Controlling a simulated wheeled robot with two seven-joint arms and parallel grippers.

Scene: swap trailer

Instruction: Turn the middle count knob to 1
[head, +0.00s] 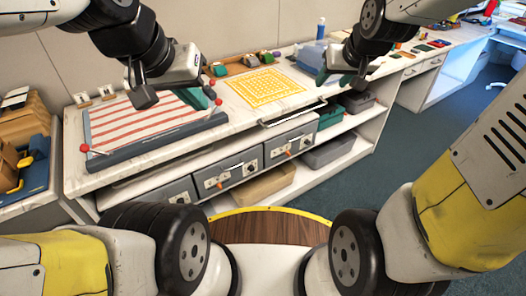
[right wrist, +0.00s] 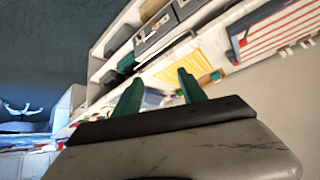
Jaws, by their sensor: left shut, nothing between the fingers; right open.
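Three grey front units sit in a row under the counter in the head view: a left one (head: 168,192), a middle one (head: 213,179) and a right one (head: 291,143). The middle unit has light plates with small dark knobs (head: 252,164) and an orange piece (head: 220,185); the knob markings are too small to read. My left gripper (head: 211,95) is shut and empty above the striped board, apart from the units. My right gripper (head: 338,78) is open and empty above the counter; its green fingers show apart in the right wrist view (right wrist: 160,88).
A red-striped board (head: 135,122) with red-tipped levers and a yellow patterned mat (head: 262,88) lie on the counter (head: 232,123). A blue bottle (head: 321,28) stands at the back. A round wooden top (head: 265,228) is in front of me.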

